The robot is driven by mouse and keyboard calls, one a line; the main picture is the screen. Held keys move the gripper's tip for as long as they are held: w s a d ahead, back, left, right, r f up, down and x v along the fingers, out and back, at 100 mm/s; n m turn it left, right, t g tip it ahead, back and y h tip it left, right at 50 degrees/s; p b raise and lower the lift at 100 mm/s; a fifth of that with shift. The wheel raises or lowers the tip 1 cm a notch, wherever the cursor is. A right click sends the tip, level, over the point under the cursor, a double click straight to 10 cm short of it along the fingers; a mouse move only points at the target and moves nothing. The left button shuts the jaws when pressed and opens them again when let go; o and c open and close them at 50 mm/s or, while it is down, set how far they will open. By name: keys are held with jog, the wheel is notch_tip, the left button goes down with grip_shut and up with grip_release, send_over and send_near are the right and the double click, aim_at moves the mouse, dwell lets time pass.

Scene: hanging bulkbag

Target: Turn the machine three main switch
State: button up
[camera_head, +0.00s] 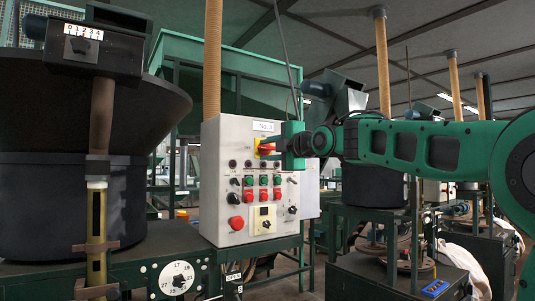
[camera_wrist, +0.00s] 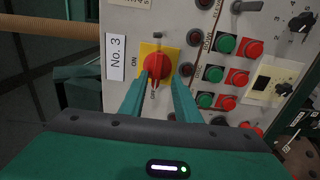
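The main switch, a red knob on a yellow plate (camera_wrist: 156,66), is on the control box face beside a "No. 3" label (camera_wrist: 115,57). "ON" is printed left of the knob and another marking, apparently "OFF", below it in the wrist view. The knob's handle appears to point down toward that lower marking. My gripper (camera_wrist: 157,92) is open, its two green fingers pointing at the knob, one on each side of its lower part. I cannot tell whether they touch it. In the head view my gripper (camera_head: 270,149) partly covers the switch (camera_head: 265,144).
The light grey control box (camera_head: 218,180) has green and red buttons (camera_head: 263,187), black knobs and a large red button (camera_head: 236,223) below the switch. A dark hopper (camera_head: 70,150) stands at left. Another machine (camera_head: 365,270) stands at right beneath my arm.

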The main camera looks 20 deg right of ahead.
jog(key=shift+r, duration=0.15)
jog(key=shift+s+d, duration=0.15)
jog(key=shift+s, duration=0.1)
jog(key=v, duration=1)
jog(key=shift+s, duration=0.1)
